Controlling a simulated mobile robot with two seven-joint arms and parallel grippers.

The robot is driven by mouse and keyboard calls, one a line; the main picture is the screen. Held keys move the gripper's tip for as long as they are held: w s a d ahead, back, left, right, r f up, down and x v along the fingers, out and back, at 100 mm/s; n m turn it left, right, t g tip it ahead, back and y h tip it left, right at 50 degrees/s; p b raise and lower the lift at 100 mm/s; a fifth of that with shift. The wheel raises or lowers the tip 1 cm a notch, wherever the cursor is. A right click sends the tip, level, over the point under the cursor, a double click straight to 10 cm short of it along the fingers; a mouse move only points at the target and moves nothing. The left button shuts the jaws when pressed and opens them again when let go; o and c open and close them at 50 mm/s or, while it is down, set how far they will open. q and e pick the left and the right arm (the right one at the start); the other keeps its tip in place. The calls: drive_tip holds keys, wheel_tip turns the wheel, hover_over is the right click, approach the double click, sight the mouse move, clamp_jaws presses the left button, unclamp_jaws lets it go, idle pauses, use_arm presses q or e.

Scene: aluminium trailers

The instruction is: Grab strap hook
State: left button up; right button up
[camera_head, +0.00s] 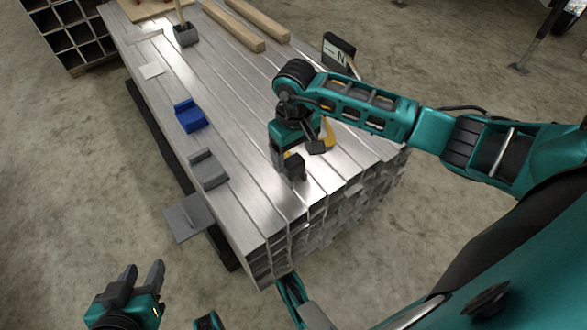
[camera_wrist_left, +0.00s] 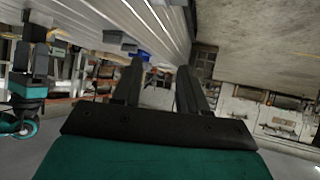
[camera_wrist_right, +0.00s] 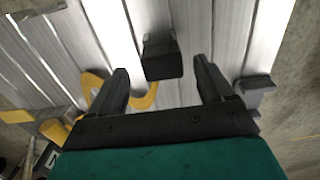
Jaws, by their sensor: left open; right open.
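A yellow strap or hook shape (camera_wrist_right: 140,98) lies on the aluminium bars, curving beside and behind the left finger in the right wrist view. Part of it shows beside my right arm in the head view (camera_head: 327,136). I cannot tell which part is the hook. My right gripper (camera_wrist_right: 164,85) is open above the bars. A dark block (camera_wrist_right: 163,58) appears between its fingers, untouched as far as I can see. In the head view the right gripper (camera_head: 288,168) partly hides this area. My left gripper (camera_head: 142,272) is open and empty, low beside the stack; its fingers show in the left wrist view (camera_wrist_left: 160,75).
Wooden beams (camera_head: 233,28) lie at the back. A dark sign (camera_head: 338,50) stands behind my right arm.

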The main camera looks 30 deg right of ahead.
sight(293, 160)
drive_tip(key=f+b, duration=0.1)
drive_tip(key=f, duration=0.3)
drive_tip(key=shift+a+f, duration=0.15)
drive_tip(key=shift+a, duration=0.05)
drive_tip(key=shift+f, duration=0.3)
use_arm(q)
drive_tip(key=shift+w+d+f, duration=0.2)
drive_tip(key=shift+f, duration=0.25)
use_arm(e)
drive_tip(key=shift+r, duration=0.1)
drive_tip(key=c, duration=1.2)
drive_tip(key=shift+o, duration=0.2)
